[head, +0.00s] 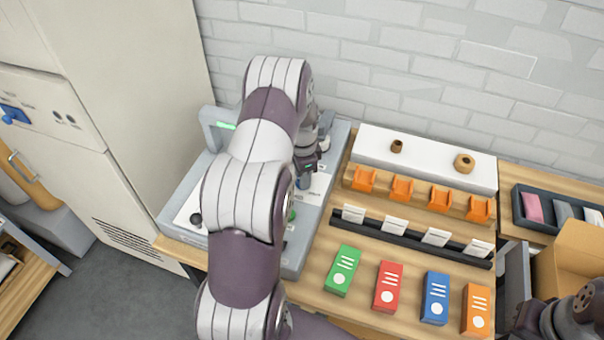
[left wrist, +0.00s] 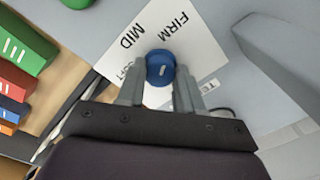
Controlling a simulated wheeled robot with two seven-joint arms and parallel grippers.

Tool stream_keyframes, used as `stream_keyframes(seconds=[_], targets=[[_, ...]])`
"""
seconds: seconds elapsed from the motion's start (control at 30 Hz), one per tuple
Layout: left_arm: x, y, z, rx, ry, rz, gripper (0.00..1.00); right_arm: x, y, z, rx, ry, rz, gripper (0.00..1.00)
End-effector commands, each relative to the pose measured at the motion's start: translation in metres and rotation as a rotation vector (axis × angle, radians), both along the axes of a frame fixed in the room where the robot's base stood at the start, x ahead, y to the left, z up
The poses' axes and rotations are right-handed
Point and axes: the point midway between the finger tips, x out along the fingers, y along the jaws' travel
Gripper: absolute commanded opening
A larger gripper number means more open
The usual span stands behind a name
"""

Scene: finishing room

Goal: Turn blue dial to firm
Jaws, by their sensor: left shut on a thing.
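The blue dial (left wrist: 160,67) sits on a white label plate (left wrist: 118,62) on the grey machine (head: 318,205). The plate reads FIRM and MID; a third word is partly hidden behind a finger. The dial has a short white mark on its top, and I cannot tell which word it points at. My left gripper (left wrist: 160,88) is shut on the dial, one finger on each side. My right gripper is not in view.
Right of the machine is a wooden bench with green (head: 343,270), red (head: 388,286), blue (head: 435,297) and orange (head: 477,309) boxes, and orange holders (head: 401,189) behind. A cardboard box (head: 572,255) stands at the right. A tall cabinet (head: 110,120) stands at the left.

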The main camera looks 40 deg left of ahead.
Motion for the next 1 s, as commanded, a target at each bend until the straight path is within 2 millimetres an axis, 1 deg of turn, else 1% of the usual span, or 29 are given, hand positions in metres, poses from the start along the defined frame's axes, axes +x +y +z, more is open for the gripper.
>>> stream_keyframes(seconds=[0.03, 0.27, 0.3, 0.37, 0.63, 0.73, 0.77, 0.87, 1.0], targets=[[0.004, 0.001, 0.003, 0.005, -0.011, -0.001, 0.05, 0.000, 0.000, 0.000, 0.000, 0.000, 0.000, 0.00], [0.004, 0.001, 0.003, 0.005, -0.011, 0.000, 0.05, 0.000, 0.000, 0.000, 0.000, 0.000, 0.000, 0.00], [0.004, 0.001, 0.003, 0.005, -0.011, 0.000, 0.42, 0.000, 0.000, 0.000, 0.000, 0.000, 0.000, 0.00], [0.003, 0.001, 0.003, 0.004, -0.010, 0.000, 0.61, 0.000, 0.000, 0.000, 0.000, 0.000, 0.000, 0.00], [0.001, 0.000, 0.001, 0.001, -0.003, 0.001, 0.61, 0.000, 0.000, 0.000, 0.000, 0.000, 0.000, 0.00], [0.002, 0.000, 0.008, 0.002, -0.004, 0.001, 0.61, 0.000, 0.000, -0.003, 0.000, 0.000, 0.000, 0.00], [0.002, 0.001, 0.013, 0.003, -0.006, 0.001, 0.61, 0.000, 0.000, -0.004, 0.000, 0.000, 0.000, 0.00], [0.003, 0.001, 0.036, 0.004, -0.008, 0.001, 0.61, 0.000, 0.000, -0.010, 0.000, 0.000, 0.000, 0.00], [0.003, 0.000, 0.076, 0.005, -0.010, 0.000, 0.61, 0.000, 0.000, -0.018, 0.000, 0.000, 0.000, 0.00]])
